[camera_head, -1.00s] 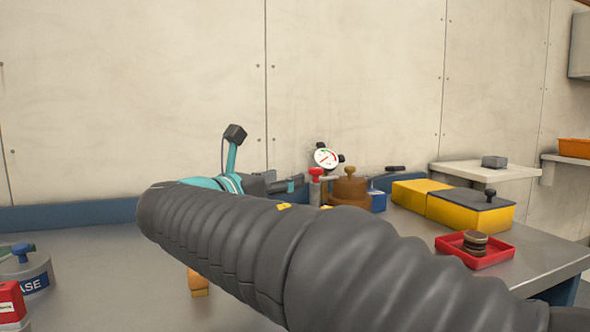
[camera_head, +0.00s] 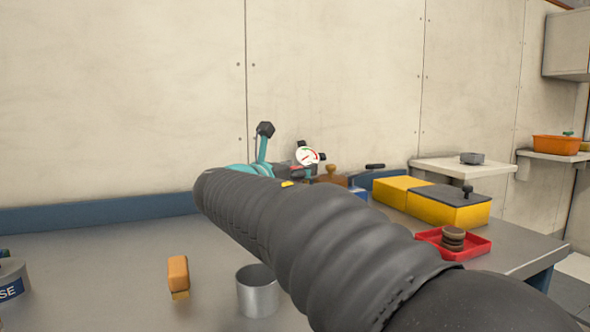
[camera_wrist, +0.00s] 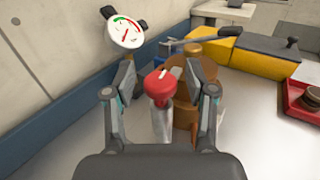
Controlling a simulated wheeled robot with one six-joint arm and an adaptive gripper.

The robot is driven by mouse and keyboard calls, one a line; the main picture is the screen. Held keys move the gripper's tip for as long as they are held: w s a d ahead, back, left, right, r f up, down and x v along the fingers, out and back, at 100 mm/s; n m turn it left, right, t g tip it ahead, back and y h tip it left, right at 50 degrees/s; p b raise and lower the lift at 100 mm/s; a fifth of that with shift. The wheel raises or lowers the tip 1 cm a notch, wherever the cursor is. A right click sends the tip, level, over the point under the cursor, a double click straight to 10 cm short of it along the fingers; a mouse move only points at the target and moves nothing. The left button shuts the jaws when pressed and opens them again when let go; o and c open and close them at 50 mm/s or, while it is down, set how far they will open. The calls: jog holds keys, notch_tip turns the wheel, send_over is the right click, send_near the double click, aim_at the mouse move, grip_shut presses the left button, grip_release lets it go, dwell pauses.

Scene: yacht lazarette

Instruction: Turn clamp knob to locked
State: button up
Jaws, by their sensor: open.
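A red knob (camera_wrist: 160,88) with a white mark on top sits on a pale upright post (camera_wrist: 161,122) in the wrist view. I take it for the clamp knob, but no locked label is legible. My gripper (camera_wrist: 162,76) is open, with one finger on each side of the knob and visible gaps between. In the head view my arm hides the knob, and only part of my gripper (camera_head: 300,170) shows near the gauge. A round white gauge (camera_wrist: 124,31) with red and green marks stands behind; it also shows in the head view (camera_head: 307,156).
A brown round pot (camera_wrist: 184,108) stands close behind the knob. Yellow boxes (camera_head: 403,190) and a red tray (camera_head: 477,247) with dark discs are to the right. A metal cup (camera_head: 257,293) and an orange-handled item (camera_head: 178,272) stand on the grey bench (camera_head: 110,270).

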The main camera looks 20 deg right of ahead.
grip_shut()
jog(key=shift+w+r+g+p, duration=0.1)
jog(key=shift+r+g+p, duration=0.15)
jog(key=shift+p, duration=0.3)
jog(key=shift+f+m+g+h+p, duration=0.15)
jog(key=shift+m+g+h+p, duration=0.25)
jog(key=shift+m+g+h, duration=0.15)
grip_release()
jog(key=shift+a, duration=0.1)
jog(key=v, duration=1.2)
